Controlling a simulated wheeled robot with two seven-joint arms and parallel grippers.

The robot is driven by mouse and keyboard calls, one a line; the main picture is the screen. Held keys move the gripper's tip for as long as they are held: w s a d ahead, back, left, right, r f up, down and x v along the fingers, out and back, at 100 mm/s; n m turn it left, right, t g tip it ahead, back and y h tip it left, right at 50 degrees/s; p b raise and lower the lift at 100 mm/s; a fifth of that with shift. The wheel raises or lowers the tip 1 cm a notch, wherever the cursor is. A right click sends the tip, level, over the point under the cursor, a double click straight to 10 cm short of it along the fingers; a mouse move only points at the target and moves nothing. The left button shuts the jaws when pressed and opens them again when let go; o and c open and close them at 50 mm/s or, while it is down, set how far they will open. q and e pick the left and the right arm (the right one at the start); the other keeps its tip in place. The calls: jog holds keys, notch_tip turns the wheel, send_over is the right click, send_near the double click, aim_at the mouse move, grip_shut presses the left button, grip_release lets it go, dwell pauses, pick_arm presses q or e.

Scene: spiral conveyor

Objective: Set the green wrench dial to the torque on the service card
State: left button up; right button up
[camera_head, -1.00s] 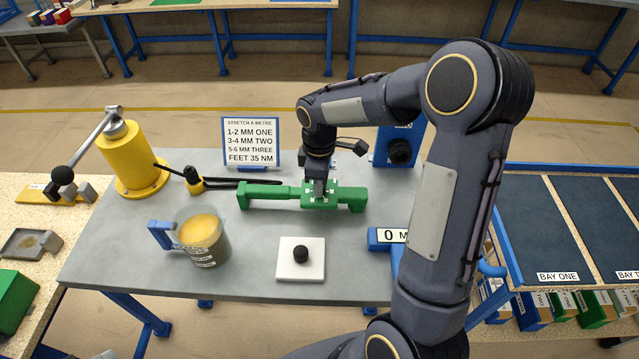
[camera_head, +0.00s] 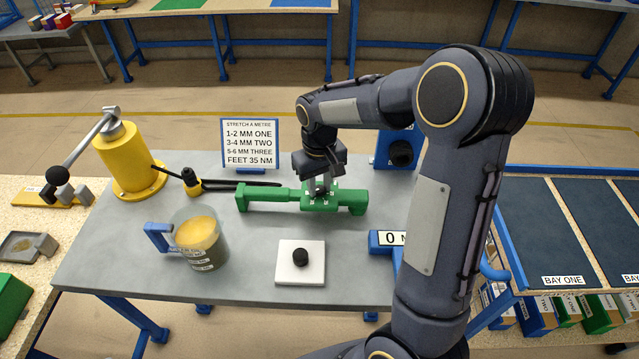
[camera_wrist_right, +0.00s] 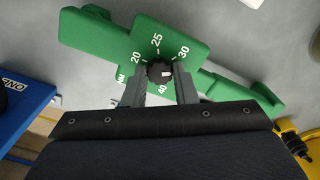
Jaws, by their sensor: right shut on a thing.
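The green wrench (camera_head: 268,197) lies across the grey table, with its dial block toward its right end. My right gripper (camera_head: 322,189) reaches down onto this block. In the right wrist view my right gripper (camera_wrist_right: 160,85) is shut on the black dial knob (camera_wrist_right: 159,70), one finger on each side. A small pale mark on the knob faces roughly right. The service card (camera_head: 250,145) stands behind the wrench and reads "FEET 35 NM". My left gripper is out of view.
A measuring jug (camera_head: 201,240) and a white plate with a black knob (camera_head: 300,262) stand in front of the wrench. A yellow post (camera_head: 130,160) with a lever is at left. A blue display (camera_head: 386,240) showing 0 is partly behind my arm.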

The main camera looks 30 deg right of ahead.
aim_at(319, 189)
jog(key=m, duration=0.5)
jog(key=shift+m, duration=0.3)
dwell(0.4)
jog(key=o, duration=1)
notch_tip(319, 189, up, 8)
jog(key=shift+f, duration=0.25)
jog(key=shift+r, duration=0.15)
